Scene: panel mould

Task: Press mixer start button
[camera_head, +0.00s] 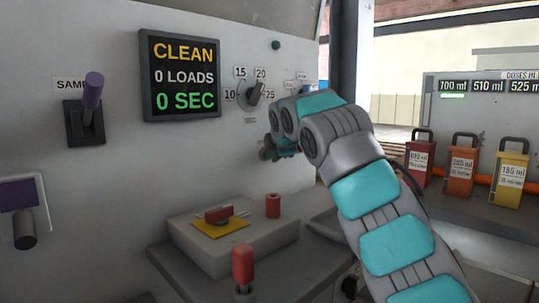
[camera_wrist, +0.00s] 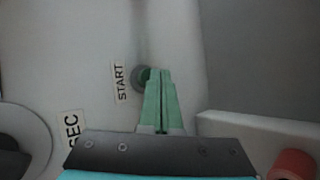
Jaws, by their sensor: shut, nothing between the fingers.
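The mixer start button (camera_wrist: 138,80) is a round grey-green button on the pale panel, beside a label reading START (camera_wrist: 121,83) in the wrist view. My gripper (camera_wrist: 157,72) has its green fingers shut together with nothing between them. The fingertips overlap the right part of the button in that view; I cannot tell whether they touch it. In the head view my teal and grey arm reaches to the panel below the dial and hides the button and most of the gripper. The display (camera_head: 180,76) reads CLEAN, 0 LOADS, 0 SEC.
A purple-handled lever (camera_head: 92,92) is at the left. Below stand a grey block (camera_head: 240,240) with a yellow plate and red parts, and a red-handled lever (camera_head: 243,265). Red, orange and yellow containers (camera_head: 461,171) stand at the right.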

